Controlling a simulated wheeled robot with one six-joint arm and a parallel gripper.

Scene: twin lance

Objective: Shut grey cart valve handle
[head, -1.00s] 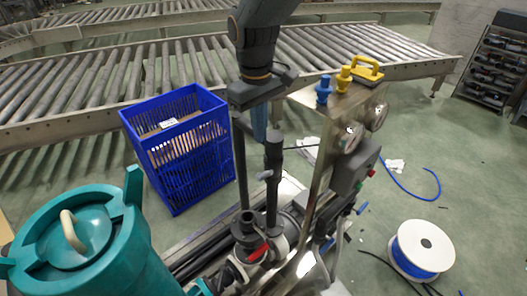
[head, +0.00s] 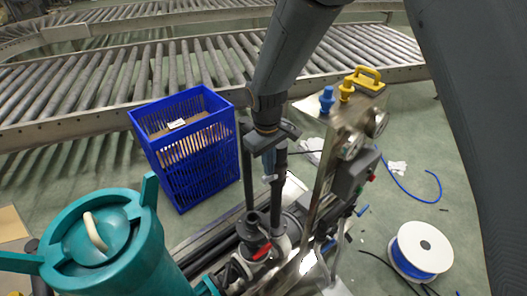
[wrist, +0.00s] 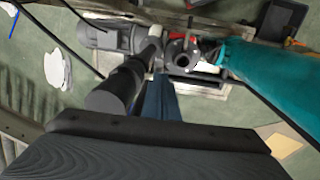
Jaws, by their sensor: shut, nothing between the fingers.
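The grey metal cart (head: 318,205) stands right of centre in the head view, with pipes and fittings low on its left side. A red valve handle (head: 262,252) sits there by a dark pipe fitting, and red also shows near a round fitting in the wrist view (wrist: 175,36). My gripper (head: 268,165) hangs above the handle and apart from it, beside the upright dark pipe. Its fingers are together and empty, and they point down towards the pipework in the wrist view (wrist: 160,95). My gripper partly hides the pipe's upper end.
A teal tank (head: 100,240) stands at the lower left, close to the pipework. A blue crate (head: 190,160) is behind it, before the roller conveyor (head: 100,90). Blue and yellow fittings (head: 346,90) top the cart. A cable spool (head: 420,250) lies right on open floor.

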